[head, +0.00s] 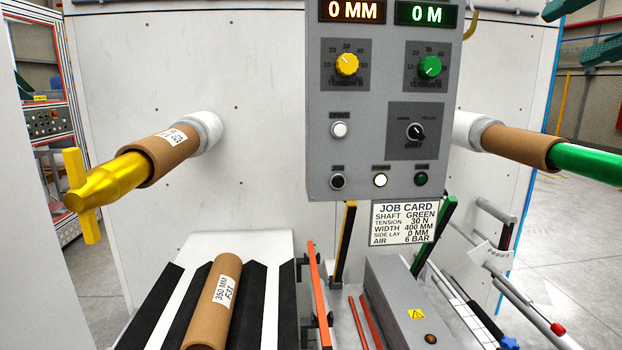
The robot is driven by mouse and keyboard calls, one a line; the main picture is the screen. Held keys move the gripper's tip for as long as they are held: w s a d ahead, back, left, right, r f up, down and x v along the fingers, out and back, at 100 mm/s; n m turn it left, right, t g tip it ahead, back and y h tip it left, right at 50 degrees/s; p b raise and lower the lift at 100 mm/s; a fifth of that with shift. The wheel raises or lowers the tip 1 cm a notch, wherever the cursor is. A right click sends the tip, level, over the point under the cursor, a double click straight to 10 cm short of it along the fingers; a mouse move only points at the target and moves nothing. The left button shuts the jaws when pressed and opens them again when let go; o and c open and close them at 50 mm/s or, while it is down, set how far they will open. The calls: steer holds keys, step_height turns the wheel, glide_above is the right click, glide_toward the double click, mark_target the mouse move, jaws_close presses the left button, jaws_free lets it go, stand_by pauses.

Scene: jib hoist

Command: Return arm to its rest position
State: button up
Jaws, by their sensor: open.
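My gripper is not in view, and I cannot make out any part of my arm for certain. A grey control panel (326,110) hangs in the upper middle, with a yellow knob (347,64), a green knob (429,66), a black selector switch and several push buttons. Its displays read 0 MM and 0 M. A white job card (405,222) below it reads shaft green, tension 30 N, width 400 mm. A yellow shaft (112,182) with a cardboard core sticks out at left. A green shaft (590,160) with a cardboard core is at right.
A loose cardboard core (213,300) marked 350 MM lies on a black-and-white rack (158,305) at lower left. A grey box (402,305) with a warning label stands at lower middle. Pale bars (520,295) slant across the lower right. Floor (555,235) shows at far right.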

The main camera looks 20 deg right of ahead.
steer(key=w+f+m+y, duration=0.1)
steer(key=w+f+m, duration=0.2)
steer(key=f, duration=0.3)
steer(key=w+d+f+m+y, duration=0.1)
steer(key=w+f+m, duration=0.2)
steer(key=f, duration=0.3)
steer(key=w+f+m+y, duration=0.1)
steer(key=w+f+m, duration=0.2)
steer(key=f, duration=0.4)
steer(key=w+a+f+m+g, duration=0.1)
steer(key=a+f+m+g, duration=0.2)
steer(key=f, duration=0.9)
steer(key=a+f+m+g, duration=0.1)
steer(key=a+f+m, duration=0.4)
steer(key=f, duration=0.6)
steer(key=s+a+f+m+g, duration=0.2)
steer(key=s+a+f+m, duration=0.15)
steer(key=f, duration=0.55)
steer(key=s+a+f+m+g, duration=0.25)
steer(key=s+f, duration=0.25)
steer(key=f, duration=0.4)
steer(key=s+a+f+m+g+h, duration=0.1)
steer(key=s+f+m+g, duration=0.1)
steer(key=s+f, duration=0.4)
steer(key=s+f+m+g+h, duration=0.1)
steer(key=s+f+m+g, duration=0.1)
steer(key=s+f, duration=0.5)
steer(key=s, duration=0.6)
steer(key=shift+a, duration=0.4)
steer(key=shift+r, duration=0.1)
